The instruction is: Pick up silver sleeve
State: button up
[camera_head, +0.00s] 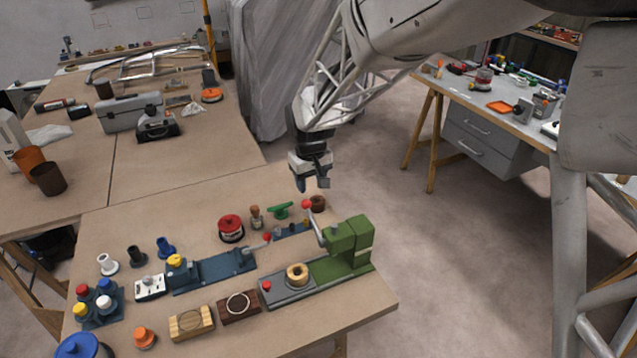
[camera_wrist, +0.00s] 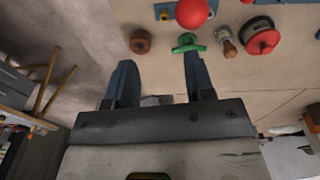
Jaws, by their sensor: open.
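A pale silver-white flanged sleeve (camera_head: 107,264) stands on the near workbench at the left, the leftmost in a row with a black sleeve (camera_head: 136,256) and a blue sleeve (camera_head: 165,247). It looks like the silver sleeve. My gripper (camera_head: 312,184) hangs above the far right edge of this bench, far to the right of the sleeve. In the wrist view its two fingers (camera_wrist: 161,80) are spread apart with nothing between them. The silver sleeve does not show in the wrist view.
A green press (camera_head: 350,243) with a red-knobbed lever stands right, below my gripper. A red round container (camera_head: 231,228), a green handle (camera_head: 281,209) and a brown ring (camera_head: 317,203) lie near the back edge. A knob tray (camera_head: 98,303) sits left of a white switch box (camera_head: 150,287).

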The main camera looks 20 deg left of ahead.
jog(key=n+g, duration=0.1)
jog(key=n, duration=0.1)
send_over(277, 229)
notch_tip(277, 229, down, 11)
jog(key=shift+r, duration=0.1)
jog(key=shift+f, duration=1.25)
jog(key=shift+f, duration=2.6)
grip_shut()
